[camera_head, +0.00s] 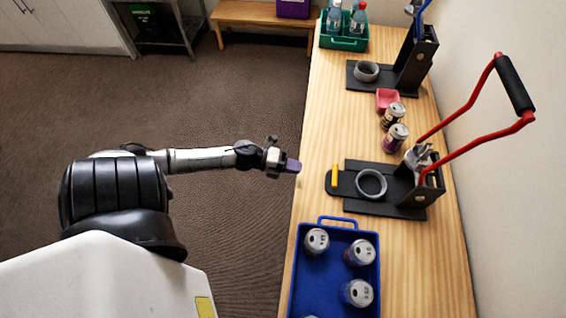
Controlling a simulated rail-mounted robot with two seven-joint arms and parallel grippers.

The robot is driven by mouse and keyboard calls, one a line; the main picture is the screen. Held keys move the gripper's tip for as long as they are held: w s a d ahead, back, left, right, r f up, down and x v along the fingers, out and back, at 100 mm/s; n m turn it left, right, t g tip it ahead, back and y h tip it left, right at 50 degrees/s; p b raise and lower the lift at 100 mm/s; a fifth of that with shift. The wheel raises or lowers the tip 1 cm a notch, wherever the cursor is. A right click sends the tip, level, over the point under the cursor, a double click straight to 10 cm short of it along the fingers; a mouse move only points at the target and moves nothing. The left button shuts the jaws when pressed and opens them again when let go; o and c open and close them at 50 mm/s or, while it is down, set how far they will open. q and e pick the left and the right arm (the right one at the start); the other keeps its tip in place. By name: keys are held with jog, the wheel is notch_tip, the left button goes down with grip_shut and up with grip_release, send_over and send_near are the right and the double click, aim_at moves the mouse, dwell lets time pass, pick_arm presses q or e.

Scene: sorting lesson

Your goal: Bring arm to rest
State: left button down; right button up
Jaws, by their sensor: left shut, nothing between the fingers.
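My left arm reaches in from the left over the floor, stretched toward the table. My left gripper (290,165) is at the table's left edge, shut and empty, with its purple-grey fingers close together. It is left of the nearer can crusher (382,205), which has a red lever with a black grip, and apart from it. I cannot tell its exact height over the table edge. My right gripper is not in view.
The wooden table (325,128) bears a blue tray (330,282) with several cans, two cans (396,135) by a pink box (387,98), a second crusher (410,60) and a green crate (345,43) with bottles. The floor (240,105) to the left is clear.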

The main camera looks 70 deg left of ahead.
pick_arm(q)
jog(key=shift+v, duration=1.95)
